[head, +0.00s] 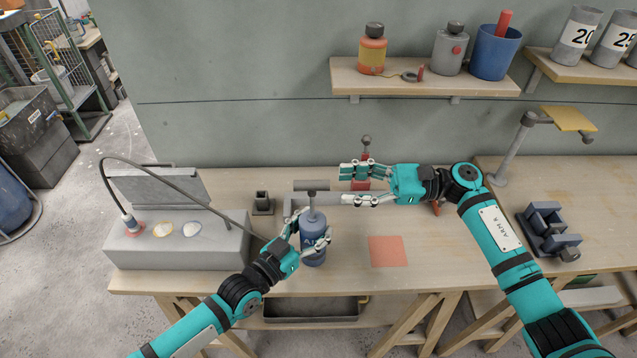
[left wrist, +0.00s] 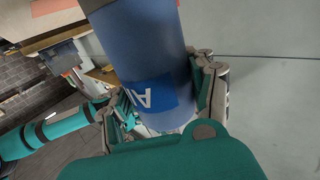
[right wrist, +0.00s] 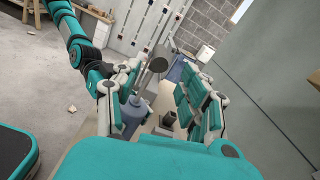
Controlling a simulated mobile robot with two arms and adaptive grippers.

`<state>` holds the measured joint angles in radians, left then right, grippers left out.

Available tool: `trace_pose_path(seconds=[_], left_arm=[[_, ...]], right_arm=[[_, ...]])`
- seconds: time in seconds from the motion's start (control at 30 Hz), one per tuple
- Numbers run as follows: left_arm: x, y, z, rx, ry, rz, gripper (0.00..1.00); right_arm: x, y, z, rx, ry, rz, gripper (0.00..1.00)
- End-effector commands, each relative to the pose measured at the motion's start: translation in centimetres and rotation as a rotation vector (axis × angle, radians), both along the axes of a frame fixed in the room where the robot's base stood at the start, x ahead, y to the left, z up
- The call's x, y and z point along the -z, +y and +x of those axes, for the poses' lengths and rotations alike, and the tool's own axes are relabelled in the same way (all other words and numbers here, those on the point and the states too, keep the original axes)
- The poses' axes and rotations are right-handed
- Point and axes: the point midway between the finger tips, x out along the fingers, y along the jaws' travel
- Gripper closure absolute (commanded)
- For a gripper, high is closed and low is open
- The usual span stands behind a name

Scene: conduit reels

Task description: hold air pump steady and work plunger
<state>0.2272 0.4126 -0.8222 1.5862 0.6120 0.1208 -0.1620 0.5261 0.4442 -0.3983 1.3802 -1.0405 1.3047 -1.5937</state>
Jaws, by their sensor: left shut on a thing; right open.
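The air pump (head: 313,243) is an upright blue cylinder with a grey top, standing on the bench. My left gripper (head: 314,241) is shut around the pump body. The pump, with part of a white-lettered label, fills the middle of the left wrist view (left wrist: 145,55). My right gripper (head: 343,185) is open and empty, to the right of the plunger and at about its height, fingers pointing left. In the right wrist view the pump body (right wrist: 134,112) shows beyond the left finger.
A grey box with a hose (head: 180,245) stands left on the bench. A red-orange square (head: 387,251) lies right of the pump. A red item (head: 360,184) sits behind my right gripper. A dark clamp (head: 550,232) stands right.

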Motion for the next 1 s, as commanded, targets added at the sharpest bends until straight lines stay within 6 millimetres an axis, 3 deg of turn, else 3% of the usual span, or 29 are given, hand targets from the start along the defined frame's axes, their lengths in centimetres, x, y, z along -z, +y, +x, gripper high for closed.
trace_pose_path(seconds=[0.2,0.4,0.8,1.0], left_arm=[[0.1,0.0,0.0,0.001,0.001,0.0,0.92],[0.1,0.0,0.0,0.0,0.001,0.0,0.92],[0.0,0.0,0.0,0.0,0.001,0.001,0.92],[0.0,0.0,0.0,0.0,0.001,0.001,0.92]], right_arm=[[-0.1,4.5,0.0,-0.003,-0.002,0.003,0.56],[-0.1,7.1,0.0,-0.002,-0.001,0.002,0.56],[0.0,7.8,0.0,0.0,-0.001,0.0,0.56],[0.0,7.8,0.0,0.0,-0.001,0.0,0.81]])
